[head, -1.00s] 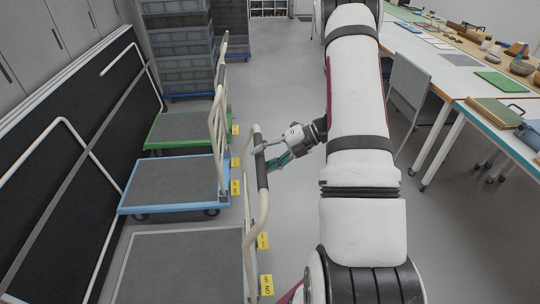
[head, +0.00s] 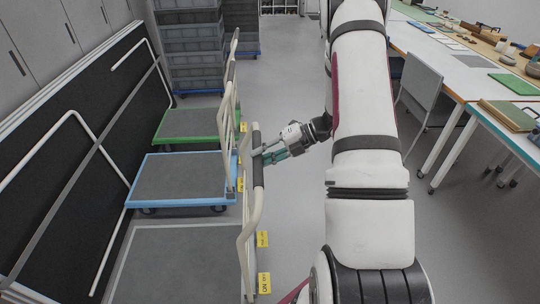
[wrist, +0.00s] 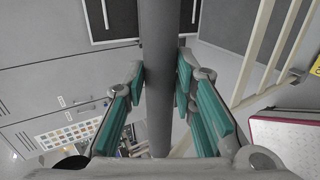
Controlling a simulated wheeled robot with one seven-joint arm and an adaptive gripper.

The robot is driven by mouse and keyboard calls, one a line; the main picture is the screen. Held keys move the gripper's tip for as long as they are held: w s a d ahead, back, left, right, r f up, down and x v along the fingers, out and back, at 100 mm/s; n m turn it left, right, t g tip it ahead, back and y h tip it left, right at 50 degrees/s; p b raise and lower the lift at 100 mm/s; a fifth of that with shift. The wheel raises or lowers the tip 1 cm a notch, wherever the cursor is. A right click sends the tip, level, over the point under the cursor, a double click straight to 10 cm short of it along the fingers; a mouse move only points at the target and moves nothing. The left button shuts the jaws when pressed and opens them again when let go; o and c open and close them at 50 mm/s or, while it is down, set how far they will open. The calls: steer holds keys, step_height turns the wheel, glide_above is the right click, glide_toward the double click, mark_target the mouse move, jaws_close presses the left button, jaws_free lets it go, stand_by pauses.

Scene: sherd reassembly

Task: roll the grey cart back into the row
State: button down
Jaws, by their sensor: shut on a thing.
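The grey cart is the nearest one, with a flat grey deck (head: 180,262) in a pale frame at the bottom of the head view. Its cream push handle (head: 250,215) stands upright on the deck's right side, with a dark grip (head: 258,178) on its upper part. My gripper (head: 264,156) reaches in from the right and is shut on this dark grip. In the wrist view the grip (wrist: 157,50) runs as a grey bar between the teal finger pads, on both sides of it. The cart's wheels are hidden.
A blue cart (head: 180,204) and a green cart (head: 185,140) stand behind it in a row. Stacked grey crates (head: 188,60) stand beyond. A dark panel with rails (head: 60,190) borders the left.

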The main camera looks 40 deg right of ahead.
steer(key=w+a+b, duration=0.1)
steer(key=w+a, duration=0.5)
steer(key=a, duration=0.3)
steer(key=shift+w, duration=0.15)
stand_by(0.5)
steer(key=c, duration=1)
jaws_free()
steer(key=shift+a, duration=0.1)
steer(key=shift+c, duration=0.2)
steer(key=shift+p+v, duration=1.6)
steer(key=shift+v, duration=3.45)
